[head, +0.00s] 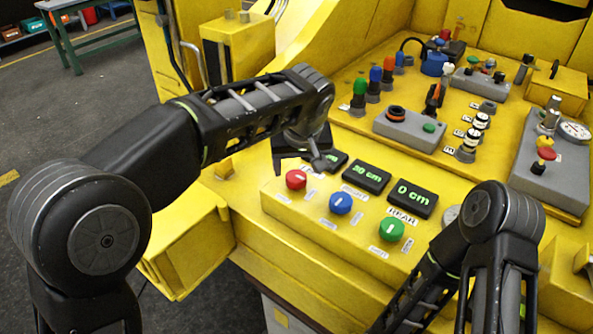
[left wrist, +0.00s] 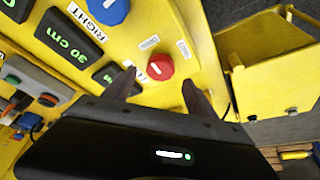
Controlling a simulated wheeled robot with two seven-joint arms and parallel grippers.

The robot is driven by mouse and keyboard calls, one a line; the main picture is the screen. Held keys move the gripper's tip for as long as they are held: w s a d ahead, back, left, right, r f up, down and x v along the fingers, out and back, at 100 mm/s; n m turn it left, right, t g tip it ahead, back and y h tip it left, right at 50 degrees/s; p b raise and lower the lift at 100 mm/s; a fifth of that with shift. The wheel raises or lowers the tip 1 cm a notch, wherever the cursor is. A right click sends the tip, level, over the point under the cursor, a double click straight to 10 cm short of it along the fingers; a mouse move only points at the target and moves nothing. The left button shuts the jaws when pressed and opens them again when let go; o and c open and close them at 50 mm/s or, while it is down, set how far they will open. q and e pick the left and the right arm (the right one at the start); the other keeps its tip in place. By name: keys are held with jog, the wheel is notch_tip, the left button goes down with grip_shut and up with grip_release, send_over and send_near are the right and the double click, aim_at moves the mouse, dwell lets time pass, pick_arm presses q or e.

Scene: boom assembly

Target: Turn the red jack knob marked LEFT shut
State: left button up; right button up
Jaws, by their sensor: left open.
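The red knob (head: 296,179) is at the left end of a row of three knobs on the yellow sloped panel. Its name label is mostly hidden in the head view. My left gripper (head: 316,160) is over the panel just behind the red knob and partly covers the leftmost display. In the left wrist view the open fingers (left wrist: 159,76) point toward the red knob (left wrist: 160,66), which appears between their tips. I cannot tell whether they touch it. My right arm is at the lower right; its gripper does not show.
The blue knob (head: 340,203) and green knob (head: 391,229) are to the right of the red one. Displays read 30 cm (head: 367,177) and 0 cm (head: 412,198). Several levers and a grey box (head: 410,129) stand behind. A yellow box (head: 185,243) juts out at left.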

aim_at(296, 175)
pick_arm(q)
jog(key=x, duration=0.4)
jog(key=c, duration=1.4)
